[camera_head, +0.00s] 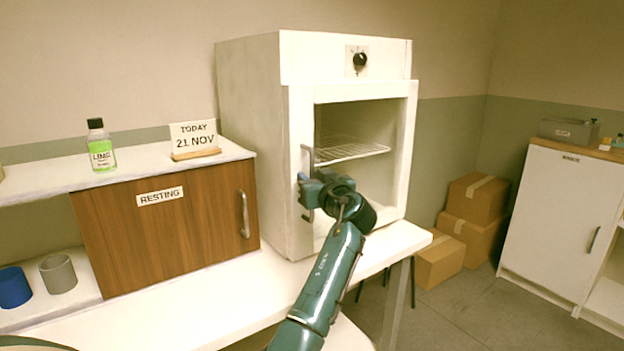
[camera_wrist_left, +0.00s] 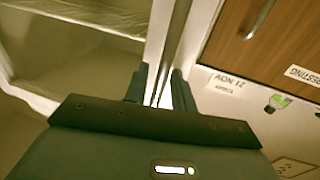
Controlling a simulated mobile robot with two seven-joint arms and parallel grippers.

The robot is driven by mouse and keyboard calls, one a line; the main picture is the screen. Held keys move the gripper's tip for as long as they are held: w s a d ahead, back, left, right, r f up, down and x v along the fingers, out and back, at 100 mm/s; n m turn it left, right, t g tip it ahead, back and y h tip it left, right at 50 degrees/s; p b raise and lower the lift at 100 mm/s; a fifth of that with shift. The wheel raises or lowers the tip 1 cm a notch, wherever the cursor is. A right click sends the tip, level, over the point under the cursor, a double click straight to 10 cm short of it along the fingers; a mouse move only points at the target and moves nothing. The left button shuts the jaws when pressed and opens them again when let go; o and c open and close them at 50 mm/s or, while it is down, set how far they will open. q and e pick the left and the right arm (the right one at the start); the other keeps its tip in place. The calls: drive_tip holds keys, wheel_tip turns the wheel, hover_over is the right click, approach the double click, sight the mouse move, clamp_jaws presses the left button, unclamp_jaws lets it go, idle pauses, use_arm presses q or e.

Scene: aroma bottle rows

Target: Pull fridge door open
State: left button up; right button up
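The fridge (camera_head: 250,130) is a white box on the bench, with a dark knob on its upper front. Its door (camera_head: 300,115) is a white frame around a large window and looks shut; a wire shelf (camera_head: 350,152) shows behind it. The upright metal handle (camera_head: 308,158) is on the door's left side. My left gripper (camera_head: 312,190) is at this handle. In the left wrist view the handle (camera_wrist_left: 176,38) runs between the two close-set fingers (camera_wrist_left: 160,88), which look shut on it. The exact contact is hidden. My right gripper is not in view.
A brown cabinet (camera_head: 150,230) marked RESTING stands left of the fridge. A green bottle (camera_head: 101,150) and a date sign (camera_head: 194,138) stand on the shelf above it. Blue and grey cups sit lower left. Cardboard boxes (camera_head: 470,235) and a white cabinet (camera_head: 560,220) stand at the right.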

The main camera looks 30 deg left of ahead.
use_arm(q)
clamp_jaws()
drive_tip(key=shift+d, duration=0.1)
idle(0.3)
